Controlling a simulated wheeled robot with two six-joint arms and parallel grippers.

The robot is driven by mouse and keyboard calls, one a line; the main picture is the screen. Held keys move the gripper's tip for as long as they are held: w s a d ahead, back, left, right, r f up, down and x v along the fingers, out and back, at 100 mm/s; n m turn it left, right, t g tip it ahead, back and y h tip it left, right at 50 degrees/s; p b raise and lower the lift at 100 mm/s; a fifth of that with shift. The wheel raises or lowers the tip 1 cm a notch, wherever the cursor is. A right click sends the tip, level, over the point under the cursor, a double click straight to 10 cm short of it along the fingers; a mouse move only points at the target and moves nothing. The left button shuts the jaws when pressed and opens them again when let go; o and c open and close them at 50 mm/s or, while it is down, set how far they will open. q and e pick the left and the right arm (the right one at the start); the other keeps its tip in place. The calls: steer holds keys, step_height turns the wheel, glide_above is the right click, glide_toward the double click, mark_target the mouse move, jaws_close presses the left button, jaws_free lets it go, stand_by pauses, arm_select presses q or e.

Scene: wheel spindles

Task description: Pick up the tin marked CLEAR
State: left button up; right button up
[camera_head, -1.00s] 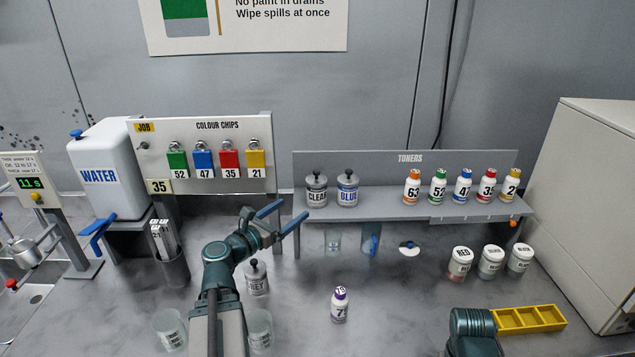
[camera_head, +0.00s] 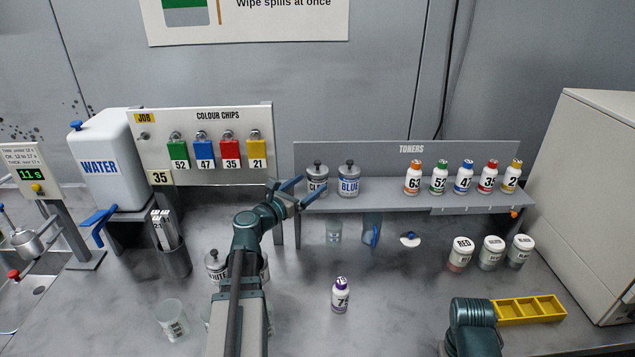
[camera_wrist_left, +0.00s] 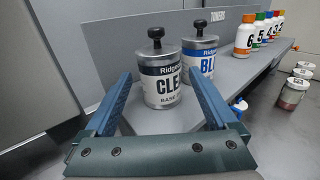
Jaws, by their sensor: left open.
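The tin marked CLEAR (camera_head: 317,172) stands upright at the left end of the toner shelf. It is grey with a dark label and a black knob on its lid. The left wrist view shows it large and close (camera_wrist_left: 162,82), with the knob clear of my fingers. My left gripper (camera_head: 304,189) is open and empty, just in front of the tin. Its two blue fingers (camera_wrist_left: 157,74) point at the tin, one to each side in the left wrist view. I cannot tell whether the fingertips reach past its front. My right gripper is out of view.
The BLUE tin (camera_head: 348,180) stands close to the right of CLEAR, near my right-hand finger. Toner bottles (camera_head: 463,177) stand further right on the shelf (camera_head: 384,203). A WHITE tin (camera_head: 215,267) and a bottle (camera_head: 341,296) stand on the counter below.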

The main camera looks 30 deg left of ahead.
mark_target(318, 178)
arm_select(q)
steer(key=w, duration=0.5)
steer(key=shift+w+d+f+b, duration=0.15)
steer(key=shift+d+f+b, duration=0.1)
steer(key=shift+f+b, duration=0.05)
jaws_close()
steer(key=shift+r, duration=0.2)
